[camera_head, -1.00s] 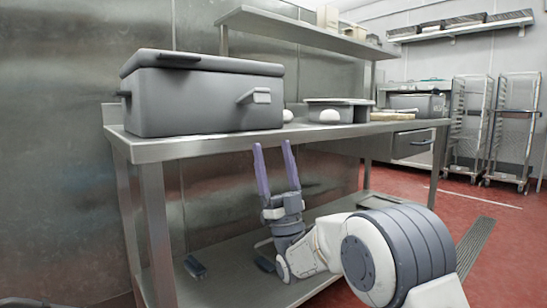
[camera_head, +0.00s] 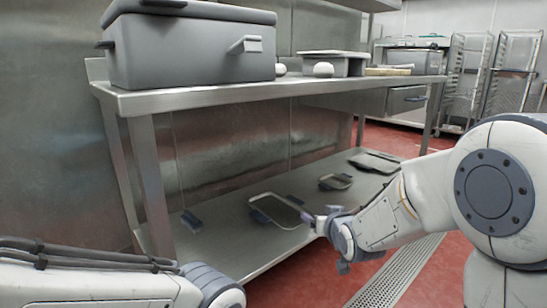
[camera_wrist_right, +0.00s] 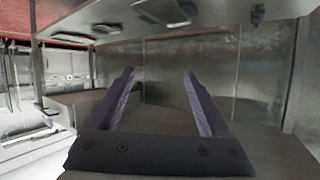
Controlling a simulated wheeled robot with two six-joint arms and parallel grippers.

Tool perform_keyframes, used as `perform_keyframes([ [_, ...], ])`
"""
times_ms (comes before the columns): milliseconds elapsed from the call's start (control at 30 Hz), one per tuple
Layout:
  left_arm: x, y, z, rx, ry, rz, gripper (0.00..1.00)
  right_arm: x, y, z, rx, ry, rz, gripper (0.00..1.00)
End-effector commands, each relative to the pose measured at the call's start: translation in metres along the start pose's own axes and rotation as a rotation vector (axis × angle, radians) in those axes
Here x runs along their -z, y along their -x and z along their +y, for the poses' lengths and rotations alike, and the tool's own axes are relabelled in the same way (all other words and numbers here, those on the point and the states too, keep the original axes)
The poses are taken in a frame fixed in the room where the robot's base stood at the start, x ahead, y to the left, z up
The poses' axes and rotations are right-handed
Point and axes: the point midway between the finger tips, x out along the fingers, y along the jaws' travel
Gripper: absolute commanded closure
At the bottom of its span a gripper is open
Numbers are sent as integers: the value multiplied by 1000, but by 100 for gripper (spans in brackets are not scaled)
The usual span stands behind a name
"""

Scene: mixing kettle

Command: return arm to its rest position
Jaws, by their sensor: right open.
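My right arm (camera_head: 400,208) comes in from the right in the head view. Its gripper (camera_head: 308,215) is in front of the steel table's lower shelf and seen foreshortened, so its fingers hardly show there. In the right wrist view the two purple fingers of this gripper (camera_wrist_right: 159,75) stand wide apart with nothing between them. The gripper is open and empty. My left arm (camera_head: 90,283) shows at the bottom left of the head view, and its gripper is out of view.
A steel table (camera_head: 200,98) bears a large grey lidded box (camera_head: 185,50) and a smaller grey container (camera_head: 345,66). Its lower shelf (camera_head: 225,235) holds a tray (camera_head: 277,210) and small items. Red floor (camera_head: 300,280) is open in front. Racks (camera_head: 510,75) stand at the back right.

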Motion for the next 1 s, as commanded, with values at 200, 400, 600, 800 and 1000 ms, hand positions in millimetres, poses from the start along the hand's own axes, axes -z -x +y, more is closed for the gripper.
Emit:
perform_keyframes([
  [200, 0, 0, 0, 0, 0, 0, 50, -113, 62, 36, -90, -9, -445, 20],
  [400, 0, 0, 0, 0, 0, 0, 50, -171, 115, 47, -118, -26, -698, 20],
  [600, 0, 0, 0, 0, 0, 0, 50, -212, 166, 50, -130, -46, -902, 20],
  [800, 2, 36, 3, 0, 0, 1, 50, -179, 199, 6, -39, 46, -959, 20],
  [1000, 4, 68, 5, 0, 0, 0, 50, -148, 237, -38, 65, 155, -1004, 20],
])
